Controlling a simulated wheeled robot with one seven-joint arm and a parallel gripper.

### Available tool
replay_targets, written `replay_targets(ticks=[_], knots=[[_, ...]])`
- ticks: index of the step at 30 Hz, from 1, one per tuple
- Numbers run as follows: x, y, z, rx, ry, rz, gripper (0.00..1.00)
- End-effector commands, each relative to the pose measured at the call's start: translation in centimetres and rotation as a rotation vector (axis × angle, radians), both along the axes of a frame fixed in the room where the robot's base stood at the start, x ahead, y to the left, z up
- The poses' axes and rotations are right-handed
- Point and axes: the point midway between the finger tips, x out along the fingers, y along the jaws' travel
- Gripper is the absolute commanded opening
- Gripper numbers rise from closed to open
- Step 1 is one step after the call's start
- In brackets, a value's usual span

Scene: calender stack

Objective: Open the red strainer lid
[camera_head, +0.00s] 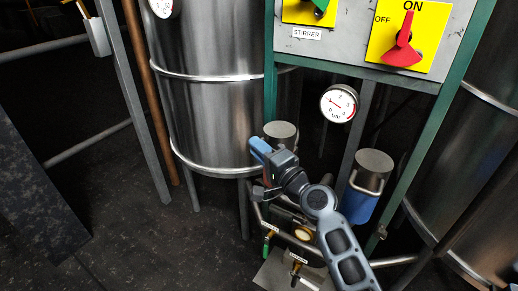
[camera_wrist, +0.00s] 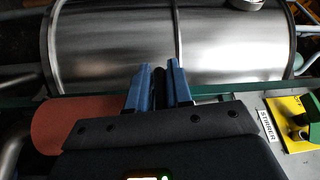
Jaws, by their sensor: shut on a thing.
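A strainer with a round grey top (camera_head: 281,130) stands behind my gripper in the head view. In the wrist view a dull red rounded body (camera_wrist: 58,125) shows at the lower left, partly covered by my gripper's housing. My gripper (camera_head: 259,150) has blue fingers at the left front of the strainer. In the wrist view the gripper (camera_wrist: 158,85) is shut on a thin dark bar between the fingers, which looks like the lid handle. How far the lid is open cannot be told.
A steel tank (camera_head: 205,115) stands close on the left. A blue strainer (camera_head: 366,190) with a bail handle is on the right. A pressure gauge (camera_head: 338,103) and a switch panel (camera_head: 345,40) are above. Pipes and small valves (camera_head: 297,268) lie below. Green and grey posts flank the strainers.

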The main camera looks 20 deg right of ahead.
Motion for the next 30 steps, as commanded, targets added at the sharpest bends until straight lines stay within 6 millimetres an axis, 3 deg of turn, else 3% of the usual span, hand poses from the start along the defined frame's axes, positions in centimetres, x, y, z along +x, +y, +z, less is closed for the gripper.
replay_targets(ticks=[17,30], knots=[[0.3,-0.2,1.3,0.039,0.018,-0.002,0.0],[2.1,-0.8,4.5,0.184,0.117,-0.003,0.0]])
